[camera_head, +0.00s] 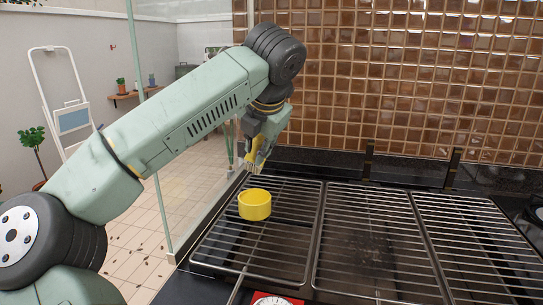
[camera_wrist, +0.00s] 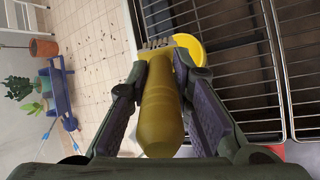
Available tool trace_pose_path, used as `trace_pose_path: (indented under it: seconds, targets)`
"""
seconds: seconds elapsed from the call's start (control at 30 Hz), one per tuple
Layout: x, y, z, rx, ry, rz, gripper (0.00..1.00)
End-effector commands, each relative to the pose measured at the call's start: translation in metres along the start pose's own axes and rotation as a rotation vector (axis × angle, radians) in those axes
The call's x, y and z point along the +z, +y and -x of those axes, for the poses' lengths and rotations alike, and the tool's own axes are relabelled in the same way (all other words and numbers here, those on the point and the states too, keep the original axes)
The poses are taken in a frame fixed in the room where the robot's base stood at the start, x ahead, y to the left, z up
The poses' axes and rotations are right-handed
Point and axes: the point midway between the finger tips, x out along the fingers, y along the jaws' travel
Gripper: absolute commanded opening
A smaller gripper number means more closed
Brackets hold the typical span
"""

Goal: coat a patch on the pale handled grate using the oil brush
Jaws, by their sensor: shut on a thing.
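My gripper (camera_head: 257,146) is shut on the yellow-handled oil brush (camera_head: 254,156), its bristle end pointing down. In the wrist view, the jaws (camera_wrist: 166,80) close around the thick handle of the brush (camera_wrist: 161,110), and the pale bristles show beyond it. A yellow round bowl (camera_head: 255,206) sits on the left grate, below and in front of the brush; it also shows in the wrist view (camera_wrist: 196,50), partly behind the brush. The left grate (camera_head: 292,215) has pale metal bars and a rod-like handle reaching toward the front. The bristles appear above the far left part of this grate.
A middle grate (camera_head: 365,245) and a right grate (camera_head: 480,240) lie alongside. A glass panel (camera_head: 160,130) stands left of the grill, and a tiled wall (camera_head: 400,80) rises behind. A red-edged dial (camera_head: 272,299) sits at the front.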

Motion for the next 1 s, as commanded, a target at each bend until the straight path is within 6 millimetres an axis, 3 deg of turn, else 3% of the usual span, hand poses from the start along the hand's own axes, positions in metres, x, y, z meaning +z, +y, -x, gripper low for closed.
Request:
trace_pose_path:
  seconds: [0.6, 1.0]
  targets:
    - [-0.021, -0.024, -0.045, -0.002, 0.000, -0.001, 0.00]
    - [-0.022, -0.026, -0.048, -0.002, 0.000, 0.000, 0.00]
